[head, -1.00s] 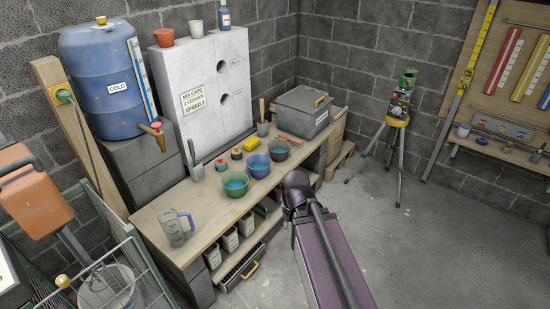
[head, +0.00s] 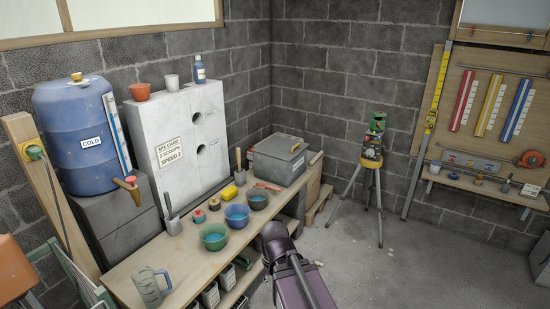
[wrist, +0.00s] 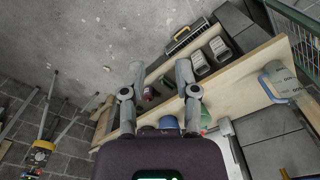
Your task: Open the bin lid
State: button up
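The grey bin (head: 277,166) stands at the far right end of the workbench, beside the block wall. Its flat grey lid (head: 279,147) is closed, with a small tan handle (head: 297,147) at its right edge. My gripper (wrist: 159,72) shows in the wrist view with its two fingers wide apart and nothing between them. It is over the front side of the bench, apart from the bin. In the head view my arm hides the gripper. I cannot make out the bin in the wrist view.
Bowls, including a green one (head: 214,236), and a yellow sponge (head: 240,178) stand on the bench (head: 180,259). A trowel (head: 239,165) stands just left of the bin. A tripod (head: 376,185) stands to the right. The floor between is mostly clear.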

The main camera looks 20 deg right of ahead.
aim_at(280, 148)
jog(key=z, duration=0.35)
jog(key=i, duration=0.55)
jog(key=z, duration=0.55)
jog(key=i, duration=1.55)
jog(key=u, duration=0.65)
jog(key=i, duration=0.5)
jog(key=u, duration=0.35)
